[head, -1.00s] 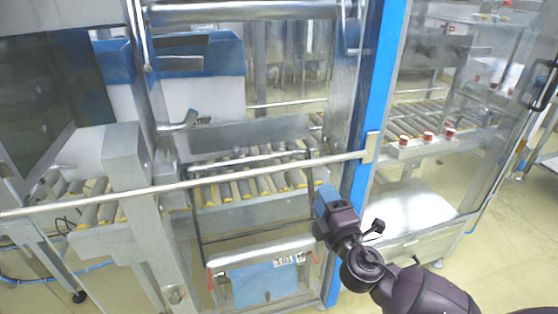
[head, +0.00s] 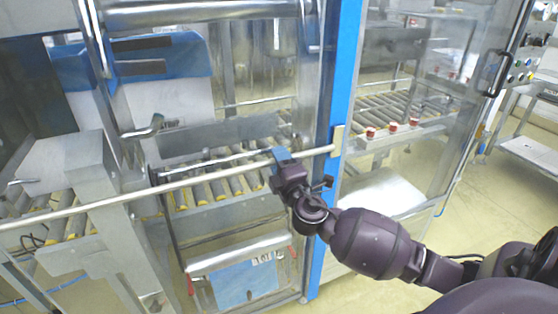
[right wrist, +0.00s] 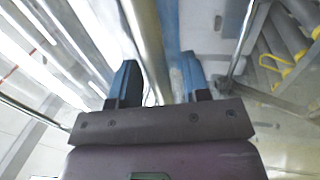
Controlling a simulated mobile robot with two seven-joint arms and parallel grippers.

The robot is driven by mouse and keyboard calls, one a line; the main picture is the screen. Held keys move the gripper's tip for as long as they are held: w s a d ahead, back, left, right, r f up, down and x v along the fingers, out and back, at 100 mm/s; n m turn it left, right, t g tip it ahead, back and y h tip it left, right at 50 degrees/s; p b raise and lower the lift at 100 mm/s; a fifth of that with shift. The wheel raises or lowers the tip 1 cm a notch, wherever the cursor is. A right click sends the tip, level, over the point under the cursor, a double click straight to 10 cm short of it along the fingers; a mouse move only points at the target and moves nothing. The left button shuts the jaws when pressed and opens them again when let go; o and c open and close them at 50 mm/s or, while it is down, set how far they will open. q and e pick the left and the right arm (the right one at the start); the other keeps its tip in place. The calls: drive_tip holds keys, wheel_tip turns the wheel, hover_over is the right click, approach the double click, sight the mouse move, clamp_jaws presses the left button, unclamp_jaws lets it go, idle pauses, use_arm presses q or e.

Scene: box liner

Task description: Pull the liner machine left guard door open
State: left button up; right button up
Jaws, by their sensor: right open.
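The liner machine's left side has a clear guard panel (head: 225,95) left of a blue upright post (head: 343,90). I cannot tell for certain which panel is the left guard door. A long metal bar (head: 110,200) runs across its front to a bracket on the post. My right gripper (head: 281,154) is at this bar, near its right end. In the right wrist view my right gripper (right wrist: 160,78) is open, with a metal bar (right wrist: 146,40) between its blue-tipped fingers. It is not closed on the bar. My left gripper is not in view.
A clear door with a black handle (head: 497,73) stands right of the post. Rollers (head: 390,105) and red-capped parts (head: 392,127) show behind it. A steel table (head: 530,155) is at the far right. Open floor (head: 475,240) lies in front.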

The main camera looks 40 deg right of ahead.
drive_tip(key=shift+w, duration=0.2)
clamp_jaws()
drive_tip(key=shift+s, duration=0.1)
